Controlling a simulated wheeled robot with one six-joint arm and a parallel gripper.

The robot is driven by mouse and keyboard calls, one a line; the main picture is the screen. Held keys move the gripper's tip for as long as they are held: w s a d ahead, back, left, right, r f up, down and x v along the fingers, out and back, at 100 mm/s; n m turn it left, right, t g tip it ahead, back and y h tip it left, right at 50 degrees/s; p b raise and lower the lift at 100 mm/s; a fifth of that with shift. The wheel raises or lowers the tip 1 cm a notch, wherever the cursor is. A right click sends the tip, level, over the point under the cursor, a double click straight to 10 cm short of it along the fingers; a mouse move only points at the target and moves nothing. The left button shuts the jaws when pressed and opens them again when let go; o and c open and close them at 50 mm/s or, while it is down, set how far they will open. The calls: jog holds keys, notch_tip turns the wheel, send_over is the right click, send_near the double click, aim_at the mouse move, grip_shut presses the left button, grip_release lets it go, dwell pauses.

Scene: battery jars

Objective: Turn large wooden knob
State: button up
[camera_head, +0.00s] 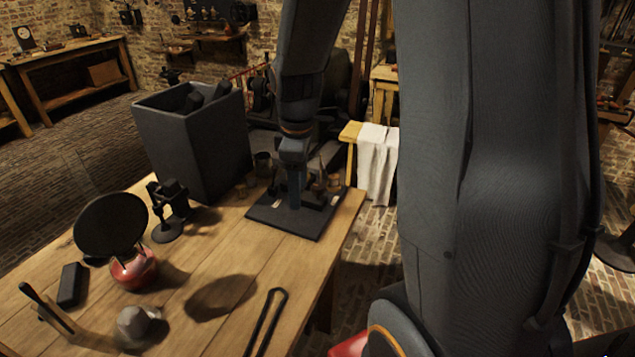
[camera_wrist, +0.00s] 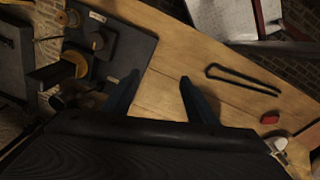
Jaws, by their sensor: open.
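A dark square board (camera_head: 285,222) lies at the far right corner of the wooden table and carries small wooden and dark fittings. In the wrist view the board (camera_wrist: 128,60) is at upper left. The largest round wooden piece there, apparently the large wooden knob (camera_wrist: 76,63), sits left of my fingers, partly covered by dark parts. Smaller wooden pieces (camera_wrist: 68,18) are above it. In the head view, wooden fittings (camera_head: 334,182) show beside my gripper (camera_head: 294,200), which points down over the board. In the wrist view my gripper (camera_wrist: 160,78) is open, with bare table between its fingers.
A tall dark box (camera_head: 185,140) stands left of the board. A black stand (camera_head: 168,215), a red-based dish (camera_head: 133,268), a grey dome (camera_head: 140,325) and a long dark U-shaped rod (camera_head: 266,320) are on the table. The table between board and rod is mostly clear.

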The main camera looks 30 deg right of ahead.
aim_at(318, 186)
jog(key=w+d+n, duration=0.3)
jog(key=n, duration=0.1)
jog(key=w+d+f+n, duration=0.1)
jog(key=w+d+n, duration=0.2)
jog(key=w+n, duration=0.1)
jog(key=w+d+f+n, duration=0.1)
jog(key=w+d+n, duration=0.2)
jog(key=d+n, duration=0.1)
jog(key=shift+w+d+f+n+g+b, duration=0.15)
jog(key=shift+w+n+g+b, duration=0.2)
jog(key=shift+n, duration=0.35)
jog(key=shift+w+d+f+n, duration=0.2)
jog(key=shift+d+n, duration=0.2)
jog(key=shift+n, duration=0.2)
jog(key=shift+f+p, duration=1.05)
jog(key=shift+f, duration=2.75)
jog(key=c, duration=1.1)
jog(key=shift+o, duration=0.2)
